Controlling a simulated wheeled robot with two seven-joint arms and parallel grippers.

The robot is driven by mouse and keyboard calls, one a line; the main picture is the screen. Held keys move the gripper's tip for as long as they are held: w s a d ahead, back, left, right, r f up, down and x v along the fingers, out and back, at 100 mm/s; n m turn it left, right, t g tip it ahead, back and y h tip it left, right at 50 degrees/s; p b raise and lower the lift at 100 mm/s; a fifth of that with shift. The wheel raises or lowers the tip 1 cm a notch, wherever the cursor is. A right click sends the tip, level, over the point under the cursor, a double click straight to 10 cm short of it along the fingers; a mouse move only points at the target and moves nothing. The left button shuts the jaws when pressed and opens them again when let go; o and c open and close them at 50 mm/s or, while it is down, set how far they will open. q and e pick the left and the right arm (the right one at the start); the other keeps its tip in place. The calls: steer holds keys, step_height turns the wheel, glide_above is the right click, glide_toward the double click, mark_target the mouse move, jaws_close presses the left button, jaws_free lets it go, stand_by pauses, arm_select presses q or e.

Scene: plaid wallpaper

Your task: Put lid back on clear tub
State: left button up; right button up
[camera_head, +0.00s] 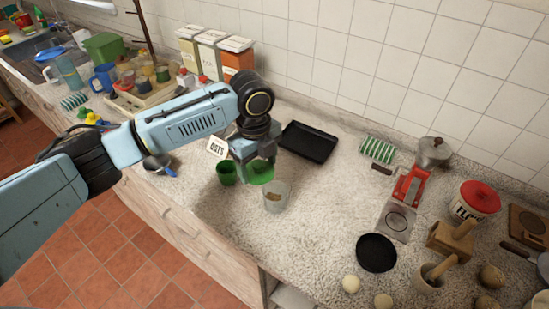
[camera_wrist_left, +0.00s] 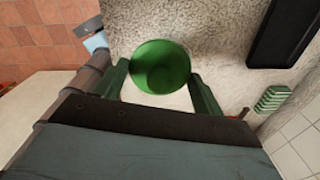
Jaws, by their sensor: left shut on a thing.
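The green round lid (camera_head: 261,174) is between the fingers of my left gripper (camera_head: 254,158), which is shut on it. In the left wrist view the lid (camera_wrist_left: 161,66) shows as a green disc with a raised rim between the two fingers. The clear tub (camera_head: 276,198) stands on the counter just below and to the right of the lid, with something brown inside. The lid overlaps the tub's far left edge in the head view; I cannot tell whether they touch. In the wrist view the tub is not visible. My right gripper is not in view.
A green cup (camera_head: 227,174) stands close left of the tub, with a labelled card (camera_head: 217,147) by it. A black tray (camera_head: 308,142) lies behind. The counter right of the tub is clear.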

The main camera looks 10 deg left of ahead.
mark_target(271, 168)
arm_select(q)
steer(key=m, duration=0.2)
steer(key=d+m+p, duration=0.1)
steer(key=m, duration=0.1)
steer(key=d+m, duration=0.1)
steer(key=m, duration=0.1)
steer(key=shift+w+f+m+p, duration=0.1)
steer(key=shift+w+m+p, duration=0.2)
steer(key=shift+w+m, duration=0.1)
steer(key=m, duration=0.3)
steer(key=shift+w+d+f+m+p, duration=0.2)
steer(key=shift+d+m+p, duration=0.1)
steer(key=shift+d+p, duration=0.1)
steer(key=m, duration=0.3)
steer(key=shift+w+d+f+p, duration=0.1)
steer(key=shift+d+f+p, duration=0.2)
steer(key=shift+d, duration=0.1)
steer(key=shift+m, duration=0.3)
steer(key=shift+f+b, duration=2.65)
steer(key=shift+f, duration=0.5)
steer(key=shift+w+r+p, duration=0.1)
steer(key=shift+p, duration=0.25)
steer(key=shift+f+p, duration=0.2)
steer(key=shift+p, duration=0.1)
